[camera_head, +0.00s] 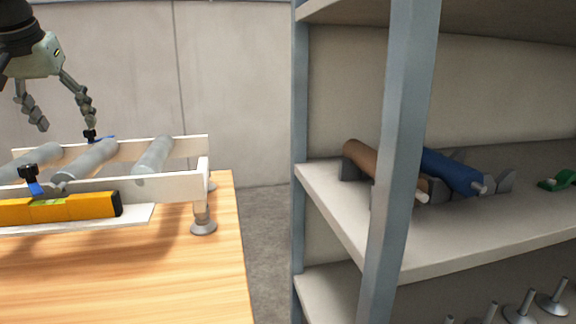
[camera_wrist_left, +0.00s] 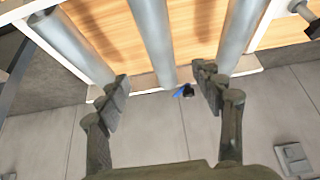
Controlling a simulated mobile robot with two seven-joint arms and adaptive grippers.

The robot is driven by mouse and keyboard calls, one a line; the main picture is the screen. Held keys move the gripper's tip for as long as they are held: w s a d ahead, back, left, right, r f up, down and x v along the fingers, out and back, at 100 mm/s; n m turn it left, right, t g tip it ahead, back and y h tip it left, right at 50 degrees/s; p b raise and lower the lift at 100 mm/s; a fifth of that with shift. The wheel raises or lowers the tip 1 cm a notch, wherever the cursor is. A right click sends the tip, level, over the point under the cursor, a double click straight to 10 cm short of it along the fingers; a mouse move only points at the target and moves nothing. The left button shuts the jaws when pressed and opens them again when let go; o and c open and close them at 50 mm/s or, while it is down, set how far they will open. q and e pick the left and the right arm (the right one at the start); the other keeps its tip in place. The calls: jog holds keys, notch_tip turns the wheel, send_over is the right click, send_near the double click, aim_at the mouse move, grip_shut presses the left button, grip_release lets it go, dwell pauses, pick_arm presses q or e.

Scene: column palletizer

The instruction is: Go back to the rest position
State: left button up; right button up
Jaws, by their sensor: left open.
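My left gripper (camera_head: 62,116) is in the upper left of the head view, above the far side of a white roller frame (camera_head: 185,188). Its fingers are spread and empty. In the left wrist view my left gripper (camera_wrist_left: 165,95) shows open, with grey rollers (camera_wrist_left: 152,40) beyond the fingertips and a small black and blue clip (camera_wrist_left: 188,90) between them. My right gripper is not in view.
The frame stands on a wooden table (camera_head: 190,270) with a yellow spirit level (camera_head: 60,207) at its front. A grey shelf post (camera_head: 400,150) rises at centre right. The shelf holds a brown roller (camera_head: 378,168) and a blue roller (camera_head: 450,171).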

aim_at(85, 154)
pick_arm(q)
jog(key=x, duration=1)
jog(key=shift+w+f, duration=0.15)
jog(key=shift+f, duration=0.1)
notch_tip(85, 154, up, 3)
jog(key=shift+r+p, duration=0.25)
jog(key=shift+p, duration=0.1)
jog(key=shift+w+a+r, duration=0.1)
jog(key=shift+w+r, duration=0.1)
jog(key=shift+r, duration=0.15)
